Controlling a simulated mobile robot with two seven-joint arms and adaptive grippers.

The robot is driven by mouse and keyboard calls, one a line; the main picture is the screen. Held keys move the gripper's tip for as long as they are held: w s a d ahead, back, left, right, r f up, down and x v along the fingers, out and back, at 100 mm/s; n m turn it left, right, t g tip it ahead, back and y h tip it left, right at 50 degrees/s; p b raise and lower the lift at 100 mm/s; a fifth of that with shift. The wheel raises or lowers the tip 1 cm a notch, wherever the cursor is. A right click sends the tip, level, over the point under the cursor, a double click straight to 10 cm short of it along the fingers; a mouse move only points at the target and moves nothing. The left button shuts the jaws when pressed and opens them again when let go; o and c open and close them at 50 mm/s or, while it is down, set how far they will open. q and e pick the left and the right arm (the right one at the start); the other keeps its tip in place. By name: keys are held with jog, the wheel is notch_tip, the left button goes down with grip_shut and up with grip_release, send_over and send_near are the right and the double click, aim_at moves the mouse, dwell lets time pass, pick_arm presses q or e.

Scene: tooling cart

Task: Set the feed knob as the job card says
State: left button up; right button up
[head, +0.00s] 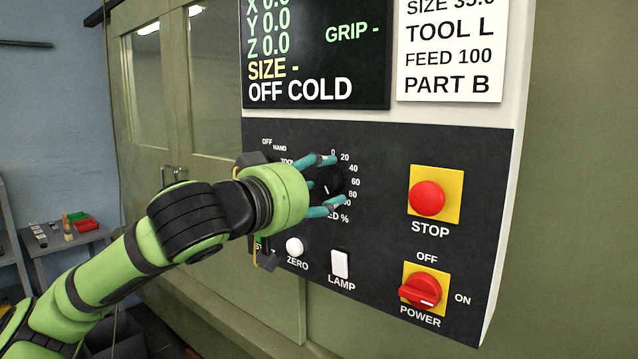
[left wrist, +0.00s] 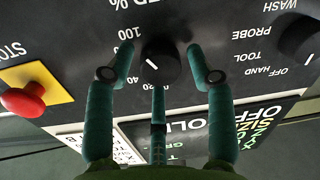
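The feed knob (head: 328,183) is a round black dial on the dark control panel, with a printed scale from 0 through 20, 40, 60 and 80 on its right. It also shows in the left wrist view (left wrist: 161,62), with a short white line on its face; I cannot tell which number it marks. My left gripper (head: 337,182) is open, its teal fingers spread around the knob with gaps visible in the left wrist view (left wrist: 160,50). The job card (head: 450,50) reads TOOL L, FEED 100 and PART B, with SIZE 35.0 partly cut off. My right gripper is out of view.
A screen (head: 315,50) above the knob reads OFF COLD. The red STOP button (head: 427,198) and red POWER switch (head: 421,290) are to the right. The white ZERO button (head: 295,247) and LAMP switch (head: 340,264) are below. Another dial (left wrist: 299,38) shows in the left wrist view.

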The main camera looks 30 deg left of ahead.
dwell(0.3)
pick_arm(q)
jog(key=s, duration=0.7)
jog(key=shift+s+r, duration=0.15)
jog(key=shift+s, duration=0.05)
jog(key=shift+a, duration=0.15)
dwell(0.3)
